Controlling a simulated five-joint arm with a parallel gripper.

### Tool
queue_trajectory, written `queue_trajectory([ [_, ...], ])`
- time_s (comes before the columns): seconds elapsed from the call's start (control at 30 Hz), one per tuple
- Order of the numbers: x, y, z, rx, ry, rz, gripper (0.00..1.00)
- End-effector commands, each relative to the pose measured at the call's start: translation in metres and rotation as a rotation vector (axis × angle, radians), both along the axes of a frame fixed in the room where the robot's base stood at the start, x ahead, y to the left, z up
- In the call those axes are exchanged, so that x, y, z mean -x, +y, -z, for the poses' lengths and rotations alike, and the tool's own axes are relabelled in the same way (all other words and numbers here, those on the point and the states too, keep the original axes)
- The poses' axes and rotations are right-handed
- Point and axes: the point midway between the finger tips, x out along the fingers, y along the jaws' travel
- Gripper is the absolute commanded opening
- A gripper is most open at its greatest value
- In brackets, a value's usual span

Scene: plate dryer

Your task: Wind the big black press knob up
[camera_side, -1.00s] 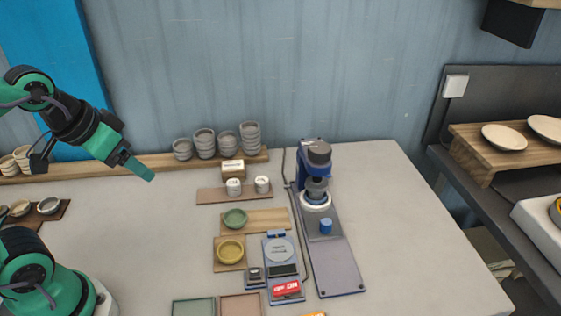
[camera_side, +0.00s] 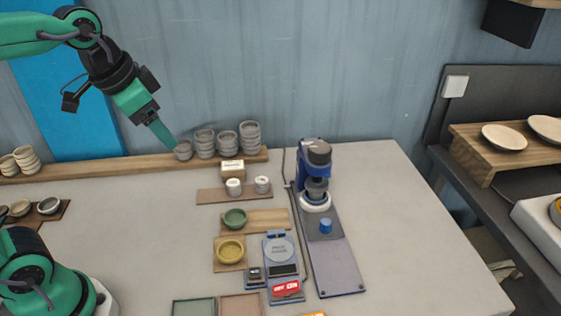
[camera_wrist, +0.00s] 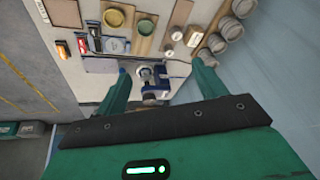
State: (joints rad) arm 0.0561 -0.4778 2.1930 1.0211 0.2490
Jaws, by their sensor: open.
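The press (camera_side: 308,170) is a blue upright on a long grey base at the middle right of the side view. Its big dark knob (camera_side: 318,152) sits at the top, above a grey cylinder and a white ring. My gripper (camera_side: 170,139) is high at the upper left, well apart from the press, pointing down and right. In the wrist view, my gripper (camera_wrist: 160,69) has its two green fingers spread, with nothing between them that it touches. The blue press (camera_wrist: 155,88) shows far beyond and between the fingers; the knob is too small there to tell its details.
Stacked grey bowls (camera_side: 227,140) stand on a back shelf, right of my gripper in the side view. A green bowl (camera_side: 235,218), a yellow bowl (camera_side: 231,249) and a blue scale (camera_side: 281,270) lie left of the press base. The table right of the press is clear.

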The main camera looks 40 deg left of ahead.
Motion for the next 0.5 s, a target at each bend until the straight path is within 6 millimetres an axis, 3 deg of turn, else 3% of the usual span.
queue_trajectory([
  [0.2, -0.046, -0.015, -0.020, -0.060, 0.051, 0.179, 0.70],
  [0.5, -0.108, -0.040, -0.034, -0.135, 0.114, 0.429, 0.70],
])
